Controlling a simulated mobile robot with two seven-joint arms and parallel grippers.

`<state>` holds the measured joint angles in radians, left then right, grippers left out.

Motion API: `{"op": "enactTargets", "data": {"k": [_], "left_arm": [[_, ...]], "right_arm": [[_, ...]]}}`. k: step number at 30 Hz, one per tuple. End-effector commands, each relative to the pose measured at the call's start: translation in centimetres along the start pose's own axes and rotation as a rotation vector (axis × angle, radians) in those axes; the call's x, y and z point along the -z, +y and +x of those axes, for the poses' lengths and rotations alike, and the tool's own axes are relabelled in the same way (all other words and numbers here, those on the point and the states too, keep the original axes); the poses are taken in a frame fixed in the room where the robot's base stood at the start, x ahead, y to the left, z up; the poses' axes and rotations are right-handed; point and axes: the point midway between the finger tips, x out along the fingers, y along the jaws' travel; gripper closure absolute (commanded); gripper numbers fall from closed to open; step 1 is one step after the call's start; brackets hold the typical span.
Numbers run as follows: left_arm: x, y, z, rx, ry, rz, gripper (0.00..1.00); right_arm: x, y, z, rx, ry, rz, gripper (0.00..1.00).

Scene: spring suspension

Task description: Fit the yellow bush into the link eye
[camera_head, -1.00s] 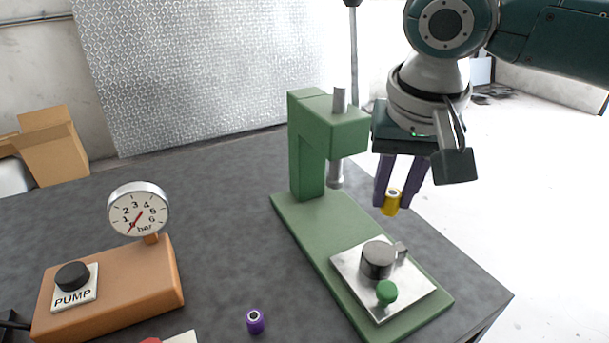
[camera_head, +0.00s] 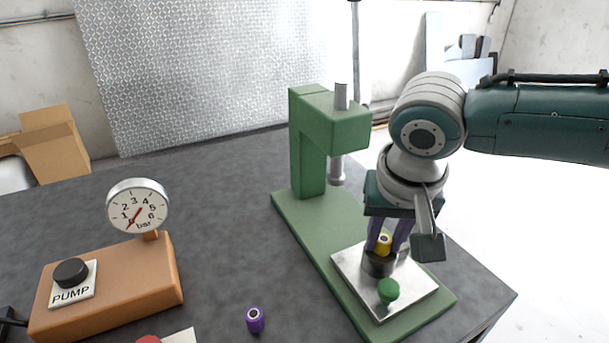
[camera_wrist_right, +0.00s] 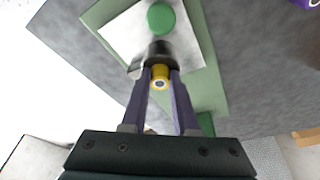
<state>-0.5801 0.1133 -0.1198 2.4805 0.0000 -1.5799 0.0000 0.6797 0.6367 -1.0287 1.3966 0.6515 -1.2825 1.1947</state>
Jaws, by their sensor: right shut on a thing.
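The yellow bush (camera_head: 384,240) is between the purple fingers of my right gripper (camera_head: 386,246), which is shut on it. It stands about upright over the dark link eye (camera_head: 378,266) on the metal plate of the green press. In the right wrist view the yellow bush (camera_wrist_right: 160,76) shows between the fingertips of my right gripper (camera_wrist_right: 160,80), right beside the dark eye (camera_wrist_right: 158,50). I cannot tell whether the bush's lower end is in the eye or only above it. My left gripper is not in view.
The green press (camera_head: 316,150) has its ram (camera_head: 337,172) left of my right gripper. A green knob (camera_head: 388,290) stands in front of the eye on the plate (camera_head: 418,288). A purple bush (camera_head: 255,320) and an orange pump block (camera_head: 110,290) with a gauge (camera_head: 137,206) are to the left.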

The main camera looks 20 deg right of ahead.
Motion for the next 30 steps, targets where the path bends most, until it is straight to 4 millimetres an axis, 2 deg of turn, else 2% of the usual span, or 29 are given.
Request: {"op": "enactTargets", "data": {"k": [10,11,19,26,30], "left_arm": [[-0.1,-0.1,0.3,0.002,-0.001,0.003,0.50],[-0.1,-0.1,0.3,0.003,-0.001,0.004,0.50],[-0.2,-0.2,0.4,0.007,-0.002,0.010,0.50],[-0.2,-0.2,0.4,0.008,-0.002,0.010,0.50],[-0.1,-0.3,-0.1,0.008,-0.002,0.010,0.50]], "right_arm": [[-0.6,0.2,1.1,-0.008,-0.007,-0.002,1.00],[-0.6,0.3,1.1,-0.009,-0.008,-0.003,0.71],[-0.7,0.5,1.3,-0.014,-0.011,-0.003,0.42],[-0.6,0.6,1.2,-0.018,-0.010,-0.002,0.42],[-0.2,0.7,0.0,-0.019,-0.007,-0.002,0.42]]}}
